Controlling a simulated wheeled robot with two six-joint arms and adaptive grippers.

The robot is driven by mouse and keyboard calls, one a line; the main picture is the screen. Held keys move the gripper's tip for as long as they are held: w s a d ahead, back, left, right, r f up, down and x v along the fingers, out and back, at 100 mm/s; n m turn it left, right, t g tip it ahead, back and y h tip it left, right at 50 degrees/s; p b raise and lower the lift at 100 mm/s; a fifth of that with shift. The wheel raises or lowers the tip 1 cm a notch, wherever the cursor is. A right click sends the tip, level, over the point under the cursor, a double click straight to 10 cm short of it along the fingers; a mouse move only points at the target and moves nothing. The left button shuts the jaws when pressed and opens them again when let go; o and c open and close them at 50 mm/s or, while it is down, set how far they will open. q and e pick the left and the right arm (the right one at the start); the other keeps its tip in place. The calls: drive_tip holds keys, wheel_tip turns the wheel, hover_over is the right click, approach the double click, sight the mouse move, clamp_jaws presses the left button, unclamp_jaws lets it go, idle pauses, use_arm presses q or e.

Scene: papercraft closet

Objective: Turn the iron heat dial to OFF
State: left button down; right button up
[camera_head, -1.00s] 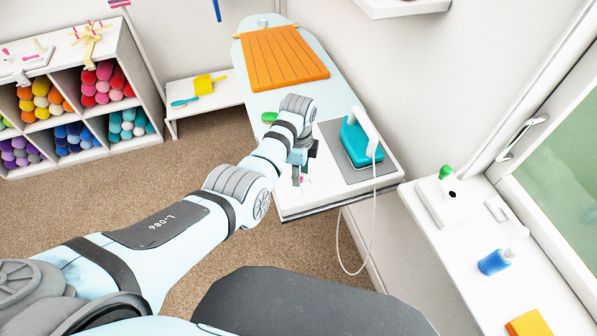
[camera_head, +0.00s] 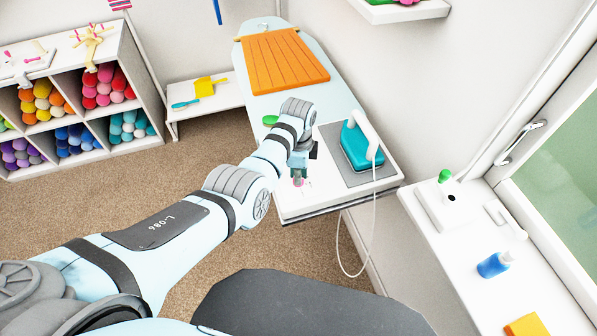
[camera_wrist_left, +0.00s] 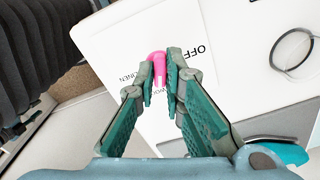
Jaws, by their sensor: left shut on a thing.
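The pink heat dial (camera_wrist_left: 158,62) sits on the white panel at the near end of the ironing board (camera_head: 333,94). In the left wrist view, my left gripper (camera_wrist_left: 161,76) is shut on the dial, with one green finger on each side of it. The printed word OFF (camera_wrist_left: 197,50) is to the right of the dial. Other lettering to the left and below is partly hidden by the fingers. The dial's pink bar does not line up with OFF. In the head view, my left gripper (camera_head: 299,175) is low over the panel. My right gripper is out of view.
The teal iron (camera_head: 361,149) stands on a grey pad right of the gripper, its white cord (camera_head: 374,225) hanging over the board's edge. A white ledge (camera_head: 430,210) with bottles is at right.

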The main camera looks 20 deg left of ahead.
use_arm(q)
drive_tip(key=n+p, duration=0.1)
drive_tip(key=n, duration=0.3)
drive_tip(key=shift+r, duration=0.1)
drive_tip(key=n+p, duration=0.1)
drive_tip(key=n, duration=0.5)
drive_tip(key=shift+n, duration=0.3)
drive_tip(key=n, duration=1.1)
drive_tip(key=shift+n, duration=0.4)
drive_tip(key=c, duration=1.7)
unclamp_jaws()
